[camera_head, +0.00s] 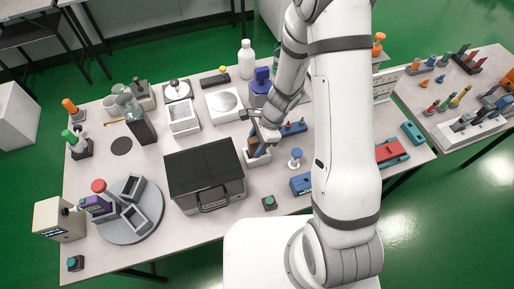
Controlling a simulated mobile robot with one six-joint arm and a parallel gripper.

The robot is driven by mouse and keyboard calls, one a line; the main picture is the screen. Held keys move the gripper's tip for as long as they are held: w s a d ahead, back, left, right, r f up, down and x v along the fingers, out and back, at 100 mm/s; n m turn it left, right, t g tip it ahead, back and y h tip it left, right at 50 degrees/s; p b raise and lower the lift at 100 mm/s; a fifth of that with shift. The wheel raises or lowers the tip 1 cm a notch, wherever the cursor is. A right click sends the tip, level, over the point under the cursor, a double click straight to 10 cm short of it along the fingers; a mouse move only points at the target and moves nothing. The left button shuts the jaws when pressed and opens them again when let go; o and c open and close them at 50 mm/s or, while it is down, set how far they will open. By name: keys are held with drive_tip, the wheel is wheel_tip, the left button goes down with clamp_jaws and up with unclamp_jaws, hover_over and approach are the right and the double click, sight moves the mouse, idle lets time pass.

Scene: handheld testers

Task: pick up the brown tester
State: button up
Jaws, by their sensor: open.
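A brown upright piece, which looks like the brown tester (252,146), stands in a small white holder (258,161) near the middle of the table. My gripper (260,137) is at its top, reaching down from the arm. The jaws are open around or right beside the tester; the view is too small to tell which, or whether they touch it. Part of the tester is hidden by my gripper and the holder.
A dark-topped box (204,171) stands close on the left, and a blue-topped knob (295,158) close on the right. A white scale-like device (223,103) is behind. A round grey turntable (128,232) is at the front left. My arm hides part of the table's right side.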

drive_tip(key=c, duration=1)
clamp_jaws()
drive_tip(key=shift+r, duration=0.1)
